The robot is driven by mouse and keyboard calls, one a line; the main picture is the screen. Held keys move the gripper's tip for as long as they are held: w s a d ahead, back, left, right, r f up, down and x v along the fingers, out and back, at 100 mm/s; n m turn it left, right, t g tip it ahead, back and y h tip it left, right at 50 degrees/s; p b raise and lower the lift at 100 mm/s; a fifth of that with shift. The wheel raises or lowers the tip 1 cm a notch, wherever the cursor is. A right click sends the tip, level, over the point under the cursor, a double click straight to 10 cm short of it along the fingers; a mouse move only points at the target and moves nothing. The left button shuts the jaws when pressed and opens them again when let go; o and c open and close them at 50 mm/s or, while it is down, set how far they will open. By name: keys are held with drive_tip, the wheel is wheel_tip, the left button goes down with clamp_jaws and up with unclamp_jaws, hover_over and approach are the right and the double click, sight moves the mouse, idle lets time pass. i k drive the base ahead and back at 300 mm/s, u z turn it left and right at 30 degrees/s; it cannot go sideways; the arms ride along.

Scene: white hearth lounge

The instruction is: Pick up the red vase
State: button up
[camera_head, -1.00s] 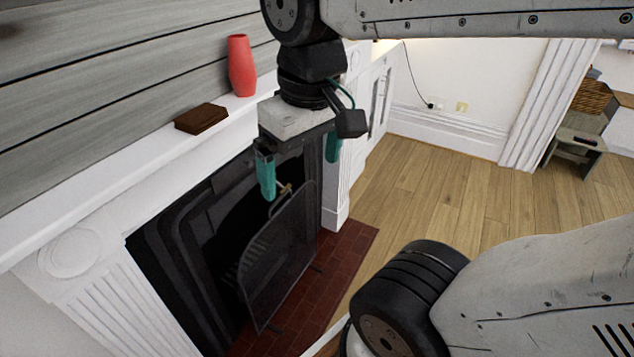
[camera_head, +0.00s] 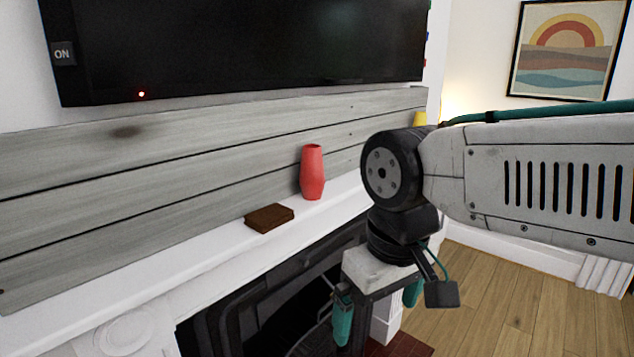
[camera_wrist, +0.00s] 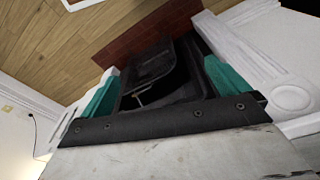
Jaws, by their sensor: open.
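The red vase (camera_head: 312,172) stands upright on the white mantel shelf, close to the grey plank wall, in the head view. My gripper (camera_head: 378,312) hangs in front of the fireplace, lower than the vase and to its right in the picture. Its two teal fingers are apart with nothing between them. In the wrist view my gripper (camera_wrist: 160,90) shows both teal fingers spread, with the fireplace beyond them. The vase is not in the wrist view.
A dark brown box (camera_head: 269,218) lies on the mantel shelf (camera_head: 190,262) left of the vase. A television (camera_head: 240,45) hangs above. A yellow object (camera_head: 420,118) is at the shelf's far end. A fire screen (camera_wrist: 155,68) stands before the fireplace. Wooden floor (camera_head: 500,290) is clear at right.

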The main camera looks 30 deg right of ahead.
sight(312, 176)
drive_tip(key=z, duration=3.05)
drive_tip(key=k, duration=1.4)
drive_tip(key=u, duration=1.9)
drive_tip(key=i, duration=0.5)
drive_tip(key=z, duration=0.05)
